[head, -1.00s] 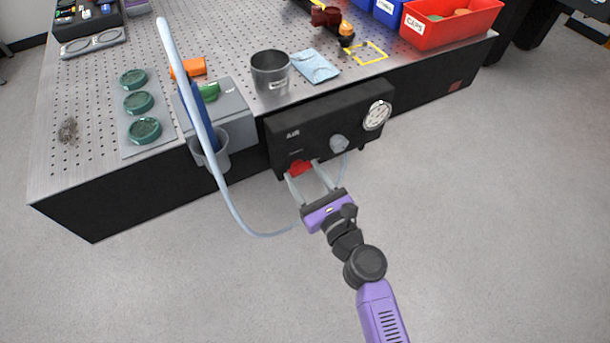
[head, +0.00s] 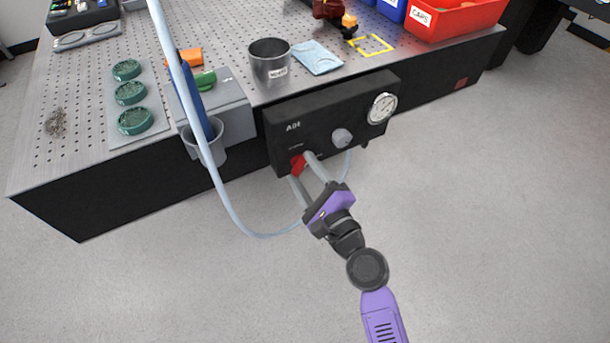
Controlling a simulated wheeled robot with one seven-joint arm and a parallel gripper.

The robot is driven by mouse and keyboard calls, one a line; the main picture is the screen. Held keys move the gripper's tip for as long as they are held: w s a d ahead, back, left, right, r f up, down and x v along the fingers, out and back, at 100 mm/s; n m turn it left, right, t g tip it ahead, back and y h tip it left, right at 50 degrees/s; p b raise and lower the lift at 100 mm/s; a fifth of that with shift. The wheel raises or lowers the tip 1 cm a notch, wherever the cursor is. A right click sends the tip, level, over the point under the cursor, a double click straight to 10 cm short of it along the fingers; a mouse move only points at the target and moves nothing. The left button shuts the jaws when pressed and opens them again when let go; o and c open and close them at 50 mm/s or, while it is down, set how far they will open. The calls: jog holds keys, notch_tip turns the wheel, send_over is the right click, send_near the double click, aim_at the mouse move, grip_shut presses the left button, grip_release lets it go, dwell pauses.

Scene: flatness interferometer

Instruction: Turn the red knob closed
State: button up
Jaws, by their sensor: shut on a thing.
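The red knob (head: 298,165) is at the lower left of the front of the black air panel (head: 322,118), which is mounted on the table's front side. My gripper (head: 302,168) reaches it from below right. Its two grey fingers are shut on the red knob, one on each side, and partly cover it. The knob looks tilted in the picture, and the purple gripper body is rolled the same way. The small label above the knob is too small to read.
A grey knob (head: 342,138) and a round gauge (head: 382,107) sit on the panel to the right. A pale blue hose (head: 217,178) hangs at the left and loops under the panel. The floor in front is clear.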

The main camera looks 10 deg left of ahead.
jog(key=n, duration=0.1)
jog(key=n+b, duration=0.2)
jog(key=n, duration=0.1)
jog(key=shift+f, duration=0.25)
jog(key=shift+n+b, duration=0.75)
jog(key=shift+n, duration=0.65)
jog(key=o, duration=1.4)
jog(key=shift+r, duration=0.1)
jog(key=v, duration=0.8)
jog(key=shift+b, duration=0.35)
